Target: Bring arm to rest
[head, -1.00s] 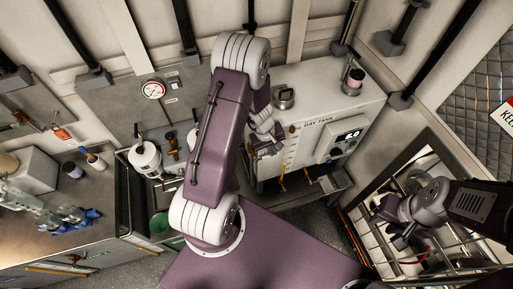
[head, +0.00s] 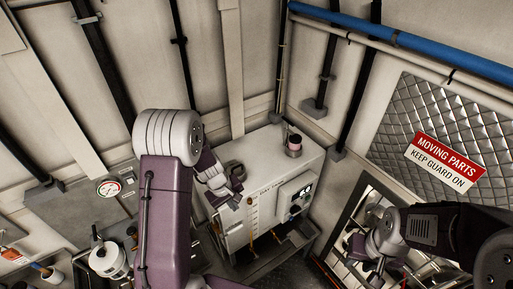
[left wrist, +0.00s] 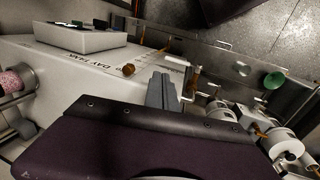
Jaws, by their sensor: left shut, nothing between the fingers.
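My left arm rises in the middle of the head view, and its gripper (head: 236,186) hangs in front of the left end of the white day tank (head: 283,165). In the left wrist view the left gripper's fingers (left wrist: 163,90) are pressed together with nothing between them. Behind them lie the tank top (left wrist: 60,58) and a brown knob (left wrist: 129,69). My right gripper (head: 362,252) is at the lower right of the head view, in front of an open-framed unit. Its fingers are dark and small, and their opening is unclear.
White canisters (head: 108,259) are at lower left, below a gauge (head: 108,187). A green funnel (left wrist: 274,80) shows in the left wrist view. A red warning sign (head: 446,162) hangs on a quilted panel at right.

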